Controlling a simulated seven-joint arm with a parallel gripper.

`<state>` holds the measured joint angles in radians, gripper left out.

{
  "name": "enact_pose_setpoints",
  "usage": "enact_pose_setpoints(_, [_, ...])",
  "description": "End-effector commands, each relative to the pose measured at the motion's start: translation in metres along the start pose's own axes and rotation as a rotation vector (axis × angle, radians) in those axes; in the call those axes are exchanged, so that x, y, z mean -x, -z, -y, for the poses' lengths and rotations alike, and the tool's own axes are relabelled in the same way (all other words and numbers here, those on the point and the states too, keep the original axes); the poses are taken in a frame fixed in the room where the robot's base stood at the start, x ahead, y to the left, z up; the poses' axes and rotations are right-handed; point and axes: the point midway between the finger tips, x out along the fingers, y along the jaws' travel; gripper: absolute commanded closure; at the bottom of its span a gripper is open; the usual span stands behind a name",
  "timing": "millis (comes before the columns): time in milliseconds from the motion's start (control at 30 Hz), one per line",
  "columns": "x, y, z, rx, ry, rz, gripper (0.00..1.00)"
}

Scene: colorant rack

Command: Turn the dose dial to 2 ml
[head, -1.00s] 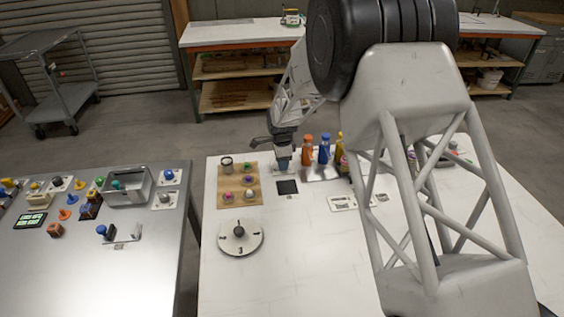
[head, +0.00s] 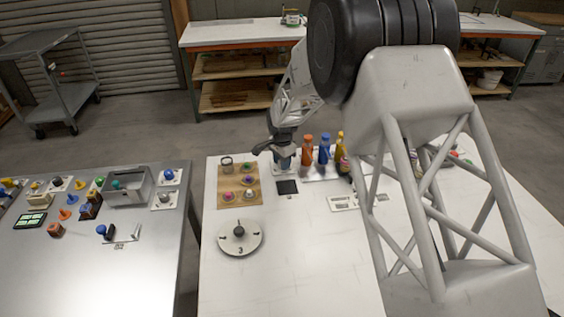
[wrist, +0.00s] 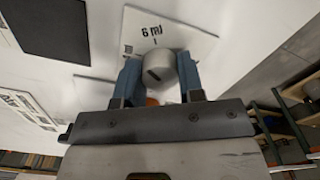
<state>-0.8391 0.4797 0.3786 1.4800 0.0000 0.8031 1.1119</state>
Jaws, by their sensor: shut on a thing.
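The dose dial is a grey round knob (wrist: 163,72) on a white plate (wrist: 138,28) in the wrist view. It has a short dark mark on its face. Printing beside it on the plate looks like "6 ml", with a small tick between it and the knob. My gripper (wrist: 160,78) has its two blue fingers on opposite sides of the knob, shut on it. In the head view my gripper (head: 283,163) is down at the back of the white table, and it hides the dial there.
A black square (head: 288,187) lies just in front of my gripper. Orange (head: 307,150), blue (head: 324,150) and yellow bottles stand close on the right. A wooden board (head: 226,196) with small pots is on the left. A round numbered dial plate (head: 252,240) lies nearer.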

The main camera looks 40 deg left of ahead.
Motion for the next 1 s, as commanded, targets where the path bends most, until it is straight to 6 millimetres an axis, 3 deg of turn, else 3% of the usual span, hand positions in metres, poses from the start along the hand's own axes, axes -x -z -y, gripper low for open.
enact_pose_setpoints(1000, [0.0000,0.0003,-0.0007,0.963,0.000,0.000,0.88])
